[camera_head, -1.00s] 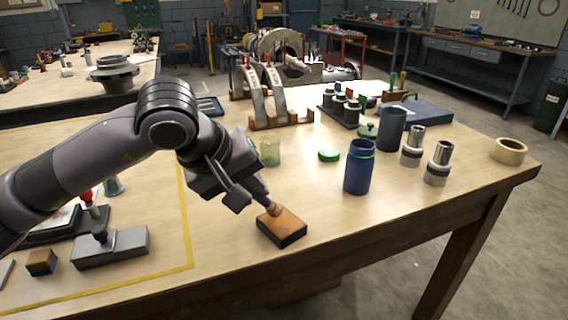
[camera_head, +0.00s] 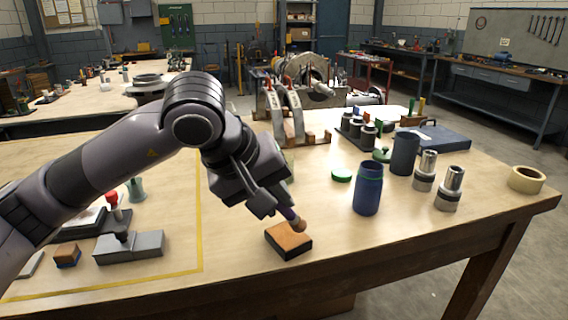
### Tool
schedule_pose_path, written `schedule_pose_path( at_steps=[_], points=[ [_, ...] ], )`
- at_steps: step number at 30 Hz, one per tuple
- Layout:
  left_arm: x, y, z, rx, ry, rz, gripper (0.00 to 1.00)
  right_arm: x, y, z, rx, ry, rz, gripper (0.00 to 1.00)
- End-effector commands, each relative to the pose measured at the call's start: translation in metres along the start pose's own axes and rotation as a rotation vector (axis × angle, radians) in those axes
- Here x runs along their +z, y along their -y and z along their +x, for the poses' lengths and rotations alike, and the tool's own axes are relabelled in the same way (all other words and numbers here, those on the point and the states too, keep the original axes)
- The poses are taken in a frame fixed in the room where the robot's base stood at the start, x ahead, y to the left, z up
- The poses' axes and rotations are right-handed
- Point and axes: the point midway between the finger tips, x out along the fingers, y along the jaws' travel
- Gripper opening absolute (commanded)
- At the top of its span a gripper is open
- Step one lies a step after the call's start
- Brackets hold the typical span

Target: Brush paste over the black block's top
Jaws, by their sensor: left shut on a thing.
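The black block (camera_head: 290,252) lies near the table's front edge, with dark sides and an orange-brown top face. My left gripper (camera_head: 272,198) is shut on a brush (camera_head: 297,222) with a dark purple handle and a tan, rounded tip. The brush points down and to the right. Its tip shows just above the far right part of the block's top, apparently apart from it. An open blue jar (camera_head: 367,190) with a green band at its neck stands to the right. A green lid (camera_head: 341,176) lies behind it. My right gripper is out of view.
A dark cup (camera_head: 404,154), two silver-topped cylinders (camera_head: 448,188) and a tape roll (camera_head: 526,179) stand at the right. A grey block (camera_head: 130,247) and small items lie at left inside a yellow line. Bare tabletop surrounds the black block.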

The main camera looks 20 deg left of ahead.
Motion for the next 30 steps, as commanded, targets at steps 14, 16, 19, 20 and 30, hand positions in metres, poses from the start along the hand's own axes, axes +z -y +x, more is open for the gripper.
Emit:
schedule_pose_path(
  at_steps=[14,16,19,20,30],
  points=[
    [-0.01,-0.015,-0.038,0.001,-0.003,-0.001,0.0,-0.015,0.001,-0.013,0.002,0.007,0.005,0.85],
    [-0.01,-0.015,-0.039,0.001,-0.003,-0.001,0.0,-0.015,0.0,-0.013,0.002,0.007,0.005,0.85],
    [-0.01,-0.015,-0.039,0.001,-0.002,-0.001,0.0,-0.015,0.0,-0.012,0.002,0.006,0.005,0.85],
    [-0.01,-0.015,-0.039,0.001,-0.002,-0.001,0.0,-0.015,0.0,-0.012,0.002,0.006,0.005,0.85],
    [-0.01,-0.015,-0.038,0.001,-0.002,-0.001,0.0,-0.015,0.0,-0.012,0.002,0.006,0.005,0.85]
  ],
)
